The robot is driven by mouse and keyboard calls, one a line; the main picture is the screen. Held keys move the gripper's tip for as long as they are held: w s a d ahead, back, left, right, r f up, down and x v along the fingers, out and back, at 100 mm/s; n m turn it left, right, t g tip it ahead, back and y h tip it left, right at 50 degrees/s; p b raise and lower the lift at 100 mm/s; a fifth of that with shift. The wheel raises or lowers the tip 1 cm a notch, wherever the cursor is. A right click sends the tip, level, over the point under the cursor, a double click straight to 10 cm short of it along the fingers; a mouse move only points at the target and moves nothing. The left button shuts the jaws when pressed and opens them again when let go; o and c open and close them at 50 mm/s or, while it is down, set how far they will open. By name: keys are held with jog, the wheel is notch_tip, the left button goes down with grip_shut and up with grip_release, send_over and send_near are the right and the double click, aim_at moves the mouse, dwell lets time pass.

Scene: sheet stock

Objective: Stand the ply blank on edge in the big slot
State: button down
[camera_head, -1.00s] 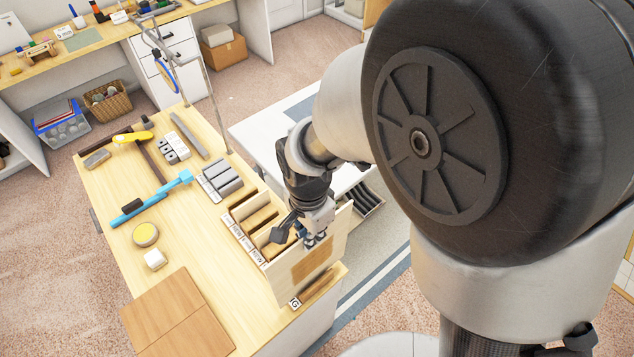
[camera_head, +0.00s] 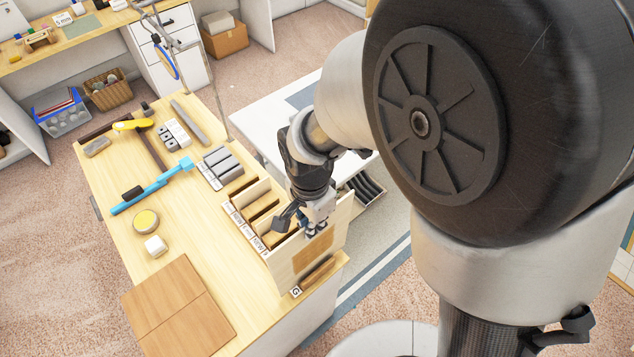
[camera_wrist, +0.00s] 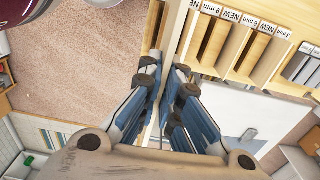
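The ply blank (camera_head: 283,265), a pale upright panel with a tan patch, stands on edge at the near end of the slotted rack. My gripper (camera_head: 317,229) is at its top edge. In the wrist view, my gripper's fingers (camera_wrist: 166,75) are close together, with a thin pale edge between them, so it looks shut on the blank. The big slot (camera_head: 319,271) shows as a brown strip along the blank's lower edge, beside a partly hidden label ending in G. Whether the blank's lower edge rests in that slot or hangs over it, I cannot tell.
Narrower labelled slots (camera_head: 262,208) lie just beyond the blank; their labels (camera_wrist: 240,18) also show in the wrist view. Grey blocks (camera_head: 221,166), a blue clamp (camera_head: 150,190), a yellow-topped tin (camera_head: 146,221) and a brown board (camera_head: 178,305) lie on the bench.

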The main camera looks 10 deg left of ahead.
jog(key=shift+f+b, duration=0.4)
jog(key=shift+f, duration=0.15)
jog(key=c, duration=1.7)
grip_release()
jog(key=shift+r+p, duration=3.15)
jog(key=shift+r, duration=0.9)
